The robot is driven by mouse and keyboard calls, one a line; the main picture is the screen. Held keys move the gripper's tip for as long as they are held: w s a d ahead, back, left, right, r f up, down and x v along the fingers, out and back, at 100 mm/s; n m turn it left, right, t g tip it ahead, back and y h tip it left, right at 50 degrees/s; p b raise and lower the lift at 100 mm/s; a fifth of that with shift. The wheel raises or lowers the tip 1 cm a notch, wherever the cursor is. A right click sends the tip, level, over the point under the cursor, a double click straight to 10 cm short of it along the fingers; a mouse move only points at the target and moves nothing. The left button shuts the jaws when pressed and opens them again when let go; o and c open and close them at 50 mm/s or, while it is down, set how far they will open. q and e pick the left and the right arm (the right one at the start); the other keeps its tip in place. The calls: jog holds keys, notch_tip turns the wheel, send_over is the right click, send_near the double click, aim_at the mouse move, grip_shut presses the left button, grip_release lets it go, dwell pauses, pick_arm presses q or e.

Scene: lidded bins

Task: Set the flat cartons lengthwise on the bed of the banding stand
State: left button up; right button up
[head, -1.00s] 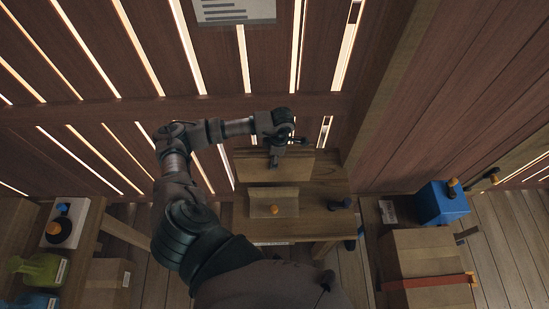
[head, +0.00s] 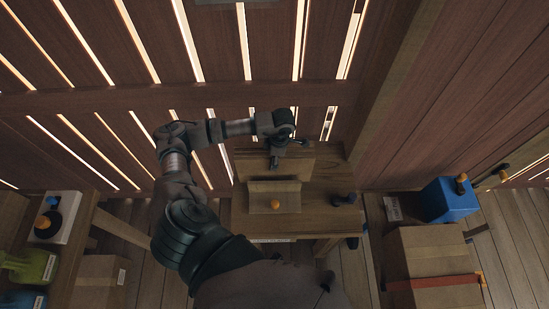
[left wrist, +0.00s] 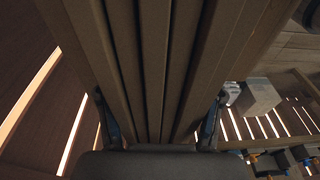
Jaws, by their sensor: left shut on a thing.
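My left gripper (head: 276,160) reaches in from the left in the head view, over the rear of the wooden stand (head: 320,210). In the left wrist view my left gripper (left wrist: 160,110) is shut on several brown flat cartons (left wrist: 155,60), stacked side by side between its fingers. A brown panel (head: 245,163) lies under the gripper in the head view; I cannot tell whether it is those cartons or part of the stand. In front of it is a small tan trough-like piece (head: 260,190) with an orange knob (head: 275,204). My right gripper is out of view.
A dark knobbed part (head: 344,200) sits at the stand's right edge. At right are a blue bin (head: 445,202) and a large carton (head: 430,250) with a red band.

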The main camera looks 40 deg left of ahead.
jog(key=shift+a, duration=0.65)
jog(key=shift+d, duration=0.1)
pick_arm(q)
jog(key=shift+f, duration=0.2)
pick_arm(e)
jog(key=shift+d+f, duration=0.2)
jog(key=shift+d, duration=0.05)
pick_arm(q)
jog(key=shift+a+f+b, duration=0.15)
jog(key=shift+f+b, duration=0.05)
jog(key=shift+b, duration=0.15)
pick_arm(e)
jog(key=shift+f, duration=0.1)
pick_arm(q)
jog(key=shift+f, duration=0.25)
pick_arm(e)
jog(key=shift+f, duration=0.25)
pick_arm(q)
jog(key=o, duration=1.7)
jog(key=shift+c, duration=0.2)
jog(key=shift+r, duration=0.1)
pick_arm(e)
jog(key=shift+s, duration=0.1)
